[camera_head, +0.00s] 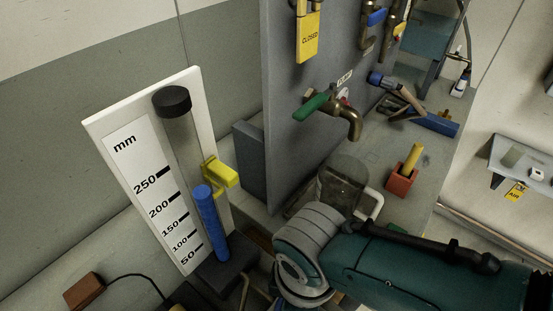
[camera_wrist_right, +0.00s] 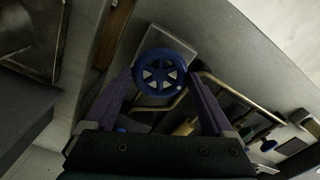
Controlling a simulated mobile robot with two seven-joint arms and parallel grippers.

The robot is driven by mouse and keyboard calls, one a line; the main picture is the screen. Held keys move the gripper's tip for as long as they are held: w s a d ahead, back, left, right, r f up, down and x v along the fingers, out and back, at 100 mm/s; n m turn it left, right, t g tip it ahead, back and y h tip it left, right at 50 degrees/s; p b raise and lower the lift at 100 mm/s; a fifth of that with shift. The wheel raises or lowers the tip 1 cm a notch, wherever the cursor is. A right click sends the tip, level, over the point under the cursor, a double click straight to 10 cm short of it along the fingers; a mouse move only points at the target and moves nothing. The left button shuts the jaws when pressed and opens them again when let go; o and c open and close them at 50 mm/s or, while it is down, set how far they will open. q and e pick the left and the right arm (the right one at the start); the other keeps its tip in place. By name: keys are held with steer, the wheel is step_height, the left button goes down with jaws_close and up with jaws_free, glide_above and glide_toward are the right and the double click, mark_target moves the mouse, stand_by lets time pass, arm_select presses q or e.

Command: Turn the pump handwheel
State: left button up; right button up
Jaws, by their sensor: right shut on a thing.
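The pump handwheel is a blue spoked wheel (camera_wrist_right: 161,72) in the right wrist view, in front of a light grey plate. My right gripper (camera_wrist_right: 160,80) has one purple finger on each side of the wheel's rim and is shut on it. In the head view my right arm comes in from the right and hides the handwheel and the right gripper's fingers. My left gripper is not in view.
A white gauge board (camera_head: 114,145) marked in mm stands at the left, with a blue cylinder (camera_head: 211,228) and a yellow pointer (camera_head: 222,172). A grey panel (camera_head: 290,150) carries a green-handled tap (camera_head: 316,105). A red block (camera_head: 401,181) sits on the bench behind my arm.

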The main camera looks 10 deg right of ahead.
stand_by(0.5)
steer(key=o, duration=1.1)
step_height(320, 180, up, 10)
steer(key=p, duration=0.5)
